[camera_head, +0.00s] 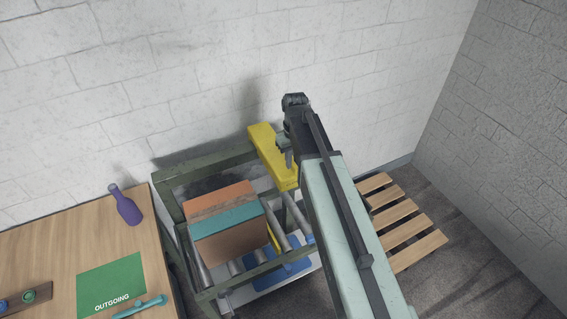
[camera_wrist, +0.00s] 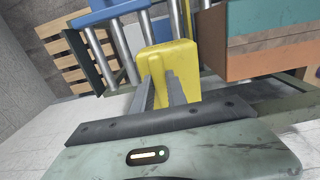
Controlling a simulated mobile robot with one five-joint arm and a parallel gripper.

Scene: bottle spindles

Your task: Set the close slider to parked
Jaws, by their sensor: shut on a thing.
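A long yellow block (camera_head: 272,157), the likely slider, lies over the right part of the green roller frame in the head view. No marking for parked can be read on it. It also shows in the wrist view (camera_wrist: 188,62), directly ahead of my fingers. My gripper (camera_head: 287,152) is at the right side of the block in the head view. In the wrist view my gripper (camera_wrist: 160,82) has its two grey fingers against the yellow block, shut on a part of it. The exact grip is partly hidden by the fingers.
A brown box with a teal band (camera_head: 225,222) sits on the rollers beside the yellow block. A wooden table (camera_head: 60,255) at left holds a purple bottle (camera_head: 126,205) and a green OUTGOING mat (camera_head: 112,284). A wooden pallet (camera_head: 400,215) lies on the floor at right.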

